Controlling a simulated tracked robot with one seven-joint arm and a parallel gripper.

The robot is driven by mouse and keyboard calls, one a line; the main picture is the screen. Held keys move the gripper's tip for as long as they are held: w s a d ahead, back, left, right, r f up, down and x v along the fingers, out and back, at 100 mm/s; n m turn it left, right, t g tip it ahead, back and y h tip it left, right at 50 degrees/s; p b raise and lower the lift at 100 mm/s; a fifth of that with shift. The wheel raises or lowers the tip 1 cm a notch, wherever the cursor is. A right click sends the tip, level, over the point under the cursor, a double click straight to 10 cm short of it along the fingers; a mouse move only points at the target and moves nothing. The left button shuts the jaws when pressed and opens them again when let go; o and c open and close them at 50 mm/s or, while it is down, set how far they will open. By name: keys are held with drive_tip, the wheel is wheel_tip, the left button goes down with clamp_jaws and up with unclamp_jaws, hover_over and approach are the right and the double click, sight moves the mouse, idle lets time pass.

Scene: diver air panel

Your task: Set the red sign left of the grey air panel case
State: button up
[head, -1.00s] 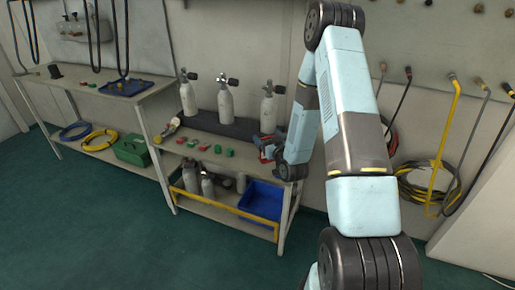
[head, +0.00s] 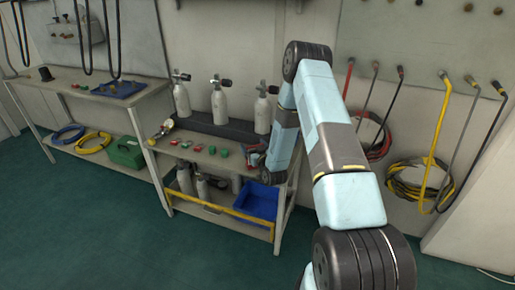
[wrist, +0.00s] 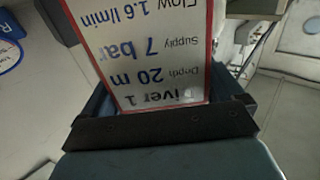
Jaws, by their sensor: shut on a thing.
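My gripper (head: 256,155) is at the right end of the middle bench, beside the white cylinders. In the wrist view my gripper (wrist: 160,124) is shut on a white sign with a red border (wrist: 150,58). The sign's print appears upside down and reads Diver 1, depth, supply and flow. In the head view the sign is too small and too hidden by my wrist to make out clearly. A grey box (head: 64,32) with small fittings is on the back wall at the upper left; I cannot tell surely that it is the air panel case.
Several white cylinders (head: 220,103) stand at the back of the middle bench. Small red and green pieces (head: 212,150) lie in front of them. The left bench (head: 75,85) holds a blue tray (head: 119,89). The green floor (head: 110,230) in front is clear.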

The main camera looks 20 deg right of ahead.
drive_tip(key=shift+f, duration=0.3)
drive_tip(key=o, duration=0.9)
drive_tip(key=shift+o, duration=0.5)
